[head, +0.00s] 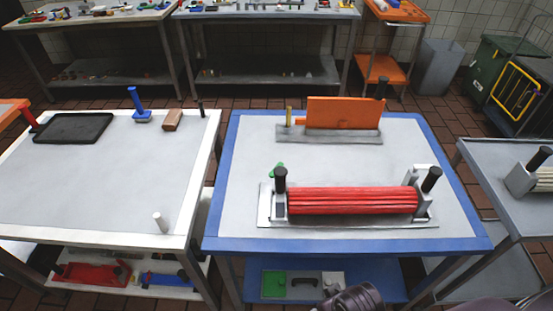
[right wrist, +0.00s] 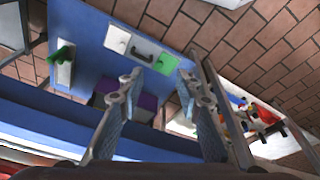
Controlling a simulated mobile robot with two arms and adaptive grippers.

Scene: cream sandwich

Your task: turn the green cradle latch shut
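The cradle (head: 350,222) is a light metal base on the blue-edged table (head: 221,228). A red ribbed roller (head: 352,200) lies across it between two end brackets with black knobs. A small green part (head: 276,169), likely the latch, shows behind the left knob; its exact position is unclear. In the right wrist view, a green lever on a pale plate (right wrist: 63,58) shows at left; I cannot tell whether it is the same part. My right gripper (right wrist: 158,82) is open and empty, its fingers apart, not touching the latch. My left gripper is not in view.
An orange block in a grey stand (head: 330,136) is at the table's back. The lower shelf holds a green square (head: 275,284) and a black handle (head: 303,281). A white table (head: 100,190) stands left and a grey table (head: 510,180) right. The tabletop's right side is clear.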

